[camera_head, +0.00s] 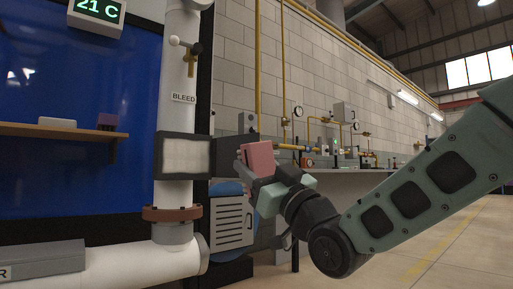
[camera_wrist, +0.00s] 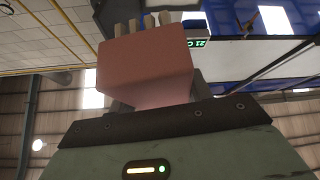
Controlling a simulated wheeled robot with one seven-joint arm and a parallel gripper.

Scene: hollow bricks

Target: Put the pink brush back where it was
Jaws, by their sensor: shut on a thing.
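The pink brush (camera_head: 259,156) is in my gripper (camera_head: 250,168), in the middle of the head view, just right of the dark framed pale panel on the white pipe. My gripper is shut on it. In the wrist view the brush (camera_wrist: 145,72) shows as a pink block with several pale tufts along its top edge. It sits between the dark jaws of my gripper (camera_wrist: 150,100), whose grip is partly hidden behind the gripper's body.
A wooden shelf (camera_head: 60,131) on the blue panel (camera_head: 75,75) holds a pale item (camera_head: 57,122) and a small brown block (camera_head: 107,121). A workbench (camera_head: 345,180) stands right, behind my arm.

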